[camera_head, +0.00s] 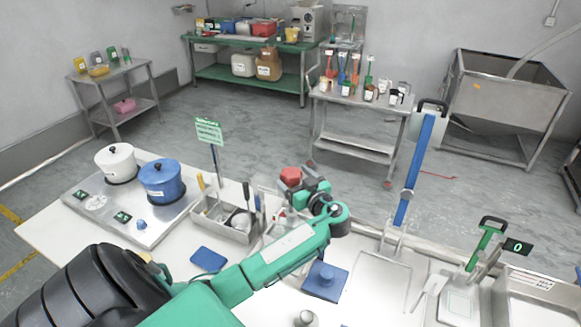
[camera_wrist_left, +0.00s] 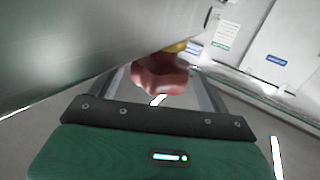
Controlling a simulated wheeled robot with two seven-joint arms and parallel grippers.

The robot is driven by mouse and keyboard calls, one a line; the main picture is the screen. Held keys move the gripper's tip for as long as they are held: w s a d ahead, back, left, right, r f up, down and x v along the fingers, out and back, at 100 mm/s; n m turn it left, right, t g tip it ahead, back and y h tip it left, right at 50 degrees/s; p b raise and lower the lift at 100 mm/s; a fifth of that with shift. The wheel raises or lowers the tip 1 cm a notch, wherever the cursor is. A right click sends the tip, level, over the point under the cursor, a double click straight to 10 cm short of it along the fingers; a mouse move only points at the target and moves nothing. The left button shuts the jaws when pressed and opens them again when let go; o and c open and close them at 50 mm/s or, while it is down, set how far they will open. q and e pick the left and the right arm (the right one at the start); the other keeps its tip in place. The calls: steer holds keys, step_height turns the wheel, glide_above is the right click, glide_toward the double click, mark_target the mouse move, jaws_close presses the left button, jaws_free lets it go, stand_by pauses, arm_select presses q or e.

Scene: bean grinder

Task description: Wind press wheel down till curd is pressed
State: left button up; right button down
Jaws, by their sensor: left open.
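A red knob-like part (camera_head: 290,177), perhaps the press wheel, shows just beyond my left gripper (camera_head: 303,191) in the head view. In the left wrist view a red lobed part (camera_wrist_left: 160,75) with yellow behind it lies ahead, between the open fingers. I cannot tell whether the fingers touch it. My left arm and hand hide most of what stands below the red part. I cannot make out the curd. My right gripper is not in view.
A blue pot (camera_head: 160,182) and a white pot (camera_head: 117,163) stand on the hob at left. A steel tray of utensils (camera_head: 222,221) is beside my forearm. A tall blue lever (camera_head: 416,165) and a green handle (camera_head: 485,243) rise at right. A large grey surface (camera_wrist_left: 60,45) is close in the wrist view.

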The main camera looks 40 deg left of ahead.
arm_select(q)
steer(key=shift+p+x, duration=0.3)
steer(key=shift+x, duration=0.6)
steer(key=shift+a, duration=0.25)
